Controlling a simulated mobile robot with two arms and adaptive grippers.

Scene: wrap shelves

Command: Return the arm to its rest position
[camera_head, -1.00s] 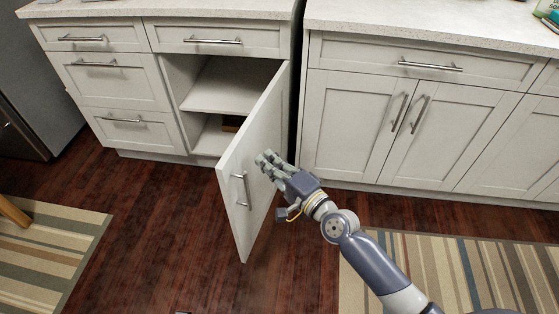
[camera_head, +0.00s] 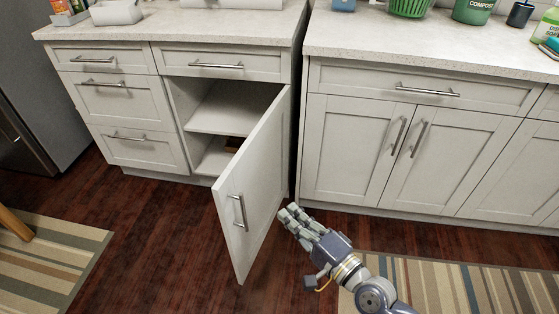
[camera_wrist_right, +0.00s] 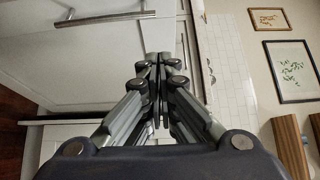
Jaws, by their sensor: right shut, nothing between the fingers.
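My right gripper (camera_head: 291,213) is shut and empty, low in front of the cabinets in the head view. Its shut fingers also show in the right wrist view (camera_wrist_right: 158,62). The open cabinet door (camera_head: 262,175) stands just left of the fingertips, swung out from the left cabinet, with a bar handle (camera_head: 238,212) on its face. I cannot tell whether the fingers touch the door, but a small gap seems to show. My left gripper is not in view.
The open cabinet shelf (camera_head: 225,118) is mostly bare. Closed cabinets (camera_head: 350,150) stand to the right under a counter (camera_head: 400,38) holding a green basket (camera_head: 408,5). Striped rugs lie left (camera_head: 50,255) and right (camera_head: 450,285). Dark wood floor (camera_head: 150,235) is clear between them.

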